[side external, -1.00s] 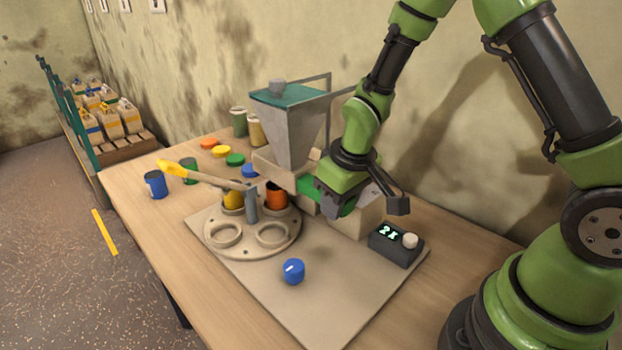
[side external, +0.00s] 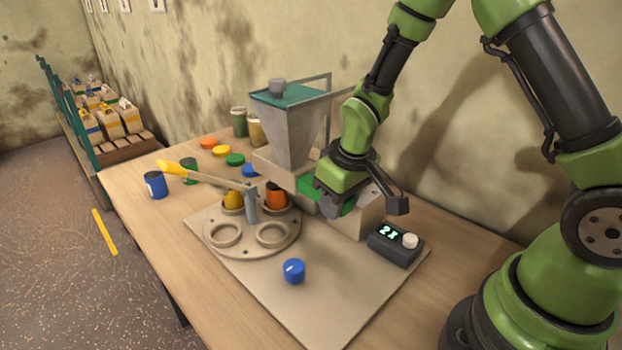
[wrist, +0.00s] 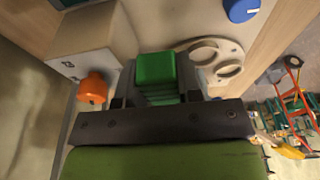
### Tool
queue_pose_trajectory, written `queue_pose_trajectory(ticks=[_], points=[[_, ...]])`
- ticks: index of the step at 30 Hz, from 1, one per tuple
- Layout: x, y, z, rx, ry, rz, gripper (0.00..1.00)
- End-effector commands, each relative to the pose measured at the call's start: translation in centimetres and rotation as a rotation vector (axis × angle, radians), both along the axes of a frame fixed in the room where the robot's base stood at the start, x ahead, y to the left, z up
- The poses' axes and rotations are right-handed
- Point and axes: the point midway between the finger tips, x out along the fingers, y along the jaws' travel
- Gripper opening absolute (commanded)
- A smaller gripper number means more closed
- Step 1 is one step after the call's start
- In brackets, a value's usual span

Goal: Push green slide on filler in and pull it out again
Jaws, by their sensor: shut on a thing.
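The filler (side external: 290,130) is a grey hopper with a teal lid on a beige block. Its green slide (side external: 310,187) shows at the block's front, left of my gripper (side external: 338,203). In the wrist view the green slide (wrist: 156,70) sits between the two dark fingers of my gripper (wrist: 155,88), which is shut on it. My gripper hides part of the slide in the side view, so how deep it sits in the filler cannot be told.
A round holder (side external: 252,247) with cups stands in front of the filler, a yellow-handled lever (side external: 205,174) above it. A control box (side external: 394,245) stands to the right. Several coloured lids and jars lie behind.

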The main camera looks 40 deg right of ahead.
Motion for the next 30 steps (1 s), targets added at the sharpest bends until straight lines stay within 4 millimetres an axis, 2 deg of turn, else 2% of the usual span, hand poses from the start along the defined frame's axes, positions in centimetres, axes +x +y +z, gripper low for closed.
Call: queue_pose_trajectory(ticks=[2,3,6,16,30], points=[[-0.1,0.0,-0.1,0.0,0.004,0.0,0.2],[-0.1,0.0,-0.1,0.0,0.004,0.0,0.38],[-0.1,0.0,-0.1,0.0,0.003,0.0,0.56],[0.0,0.0,0.4,0.0,-0.001,0.0,0.56],[-0.9,0.0,5.1,0.0,-0.004,0.0,0.56]])
